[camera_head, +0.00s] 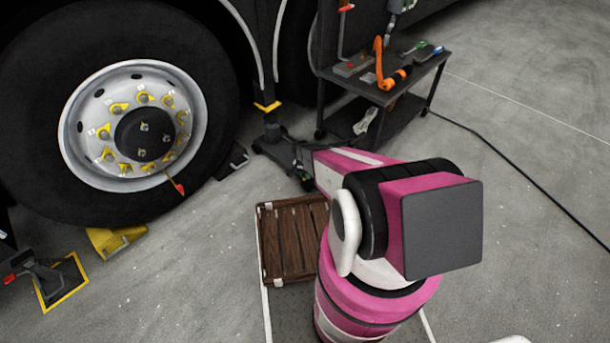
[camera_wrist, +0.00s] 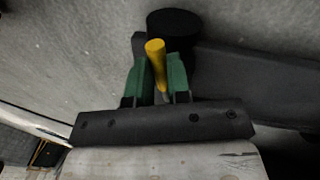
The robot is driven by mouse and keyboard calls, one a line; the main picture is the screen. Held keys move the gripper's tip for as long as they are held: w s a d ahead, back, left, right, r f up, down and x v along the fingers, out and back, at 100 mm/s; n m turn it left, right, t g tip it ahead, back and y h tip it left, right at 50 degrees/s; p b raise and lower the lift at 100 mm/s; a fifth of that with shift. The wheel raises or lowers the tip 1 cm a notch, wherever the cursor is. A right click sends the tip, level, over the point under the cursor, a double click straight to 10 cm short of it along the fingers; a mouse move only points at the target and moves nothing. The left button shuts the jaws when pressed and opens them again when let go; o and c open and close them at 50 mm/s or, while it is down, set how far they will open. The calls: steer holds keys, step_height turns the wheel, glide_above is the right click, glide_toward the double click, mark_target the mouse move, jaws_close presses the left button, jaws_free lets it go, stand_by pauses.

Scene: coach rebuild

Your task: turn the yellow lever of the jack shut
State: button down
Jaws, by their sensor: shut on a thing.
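In the wrist view the yellow lever (camera_wrist: 156,57) stands between the two green fingers of my gripper (camera_wrist: 158,82). The fingers are closed on the lever from both sides. A black round part (camera_wrist: 174,28) and a dark flat beam, parts of what looks like the jack, lie just behind it. In the head view the dark jack (camera_head: 275,140) stands on the floor beside the wheel, below a yellow-edged bracket (camera_head: 267,106). My arm reaches towards it, and the lever and fingertips cannot be made out there.
A large wheel (camera_head: 140,125) is at the left, with a yellow chock (camera_head: 115,240) in front. A dark tool cart (camera_head: 385,85) stands behind the jack. A wooden slatted crate (camera_head: 290,240) lies near my arm. The floor at the right is open apart from a black cable (camera_head: 520,170).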

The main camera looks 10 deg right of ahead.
steer(key=n, duration=0.1)
steer(key=s+d+n, duration=0.1)
steer(key=n, duration=0.1)
steer(key=shift+s+d+n, duration=0.15)
steer(key=shift+d+n, duration=0.05)
steer(key=shift+n, duration=0.1)
steer(key=n, duration=0.1)
steer(key=d+n+t, duration=0.1)
steer(key=n, duration=0.1)
steer(key=d+n, duration=0.1)
steer(key=shift+s+d+n+h, duration=0.2)
steer(key=shift+s+n+h, duration=0.1)
steer(key=d+n, duration=0.1)
steer(key=n+t, duration=0.1)
steer(key=n, duration=0.1)
steer(key=shift+w+d, duration=0.1)
steer(key=shift+d, duration=0.3)
steer(key=shift+w+d+n+t, duration=0.2)
steer(key=shift+d+n, duration=0.3)
steer(key=shift+n, duration=0.6)
steer(key=shift+w+d+n+t, duration=0.15)
steer(key=shift+d+n, duration=0.3)
steer(key=shift+n, duration=0.65)
steer(key=shift+w, duration=0.1)
steer(key=c, duration=1.1)
jaws_free()
steer(key=shift+r, duration=0.1)
steer(key=v, duration=1)
steer(key=shift+d+r, duration=0.1)
steer(key=shift+r, duration=0.25)
